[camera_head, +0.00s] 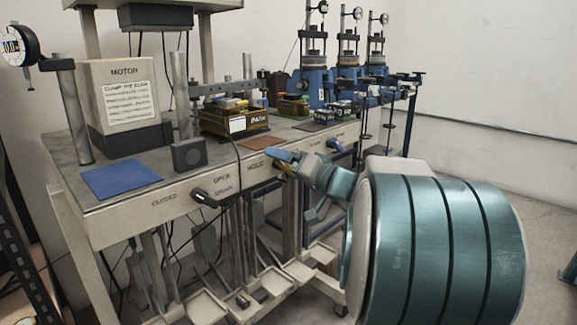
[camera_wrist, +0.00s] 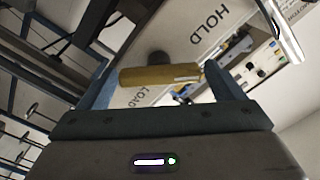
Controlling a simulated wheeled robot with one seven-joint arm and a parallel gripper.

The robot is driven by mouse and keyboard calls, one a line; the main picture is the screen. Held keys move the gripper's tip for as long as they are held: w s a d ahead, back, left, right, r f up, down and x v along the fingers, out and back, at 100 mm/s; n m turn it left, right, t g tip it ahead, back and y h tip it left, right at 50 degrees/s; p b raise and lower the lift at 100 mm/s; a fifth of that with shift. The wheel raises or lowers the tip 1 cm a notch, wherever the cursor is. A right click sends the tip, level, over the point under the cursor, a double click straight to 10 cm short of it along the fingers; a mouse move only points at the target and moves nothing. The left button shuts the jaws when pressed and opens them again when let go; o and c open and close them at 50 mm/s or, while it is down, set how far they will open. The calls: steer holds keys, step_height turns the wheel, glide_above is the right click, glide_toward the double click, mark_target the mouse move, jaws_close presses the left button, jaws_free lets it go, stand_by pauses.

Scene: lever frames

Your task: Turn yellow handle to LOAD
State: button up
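The yellow handle (camera_wrist: 150,76) is a short bar on a dark round hub on the panel. In the wrist view it lies crosswise between the fingers of my gripper (camera_wrist: 161,80). The fingers are apart, one near each end of the bar; I cannot tell whether either touches it. HOLD (camera_wrist: 209,27) is printed above right of the handle. LOAD (camera_wrist: 140,97) is below left, partly covered by the handle and finger. In the head view my gripper (camera_head: 287,160) is at the bench's front panel beside HOLD, and hides most of the handle.
A black handle (camera_head: 204,198) sits left on the panel, by OPEN and DRAIN. The bench top holds a motor housing (camera_head: 122,85), a yellow device (camera_head: 232,120) and blue presses (camera_head: 313,85). Metal trays (camera_head: 205,303) are below.

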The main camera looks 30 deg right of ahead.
steer(key=c, duration=0.7)
steer(key=shift+c, duration=0.2)
steer(key=shift+m, duration=0.4)
steer(key=shift+f+m+b, duration=0.1)
steer(key=shift+m+b, duration=0.45)
steer(key=shift+m, duration=0.55)
steer(key=m, duration=0.3)
steer(key=shift+m, duration=0.3)
steer(key=m, duration=0.5)
steer(key=shift+f+p, duration=0.15)
steer(key=shift+p, duration=0.15)
steer(key=m+p, duration=0.2)
steer(key=m, duration=0.4)
steer(key=shift+f, duration=0.15)
steer(key=shift+m, duration=0.3)
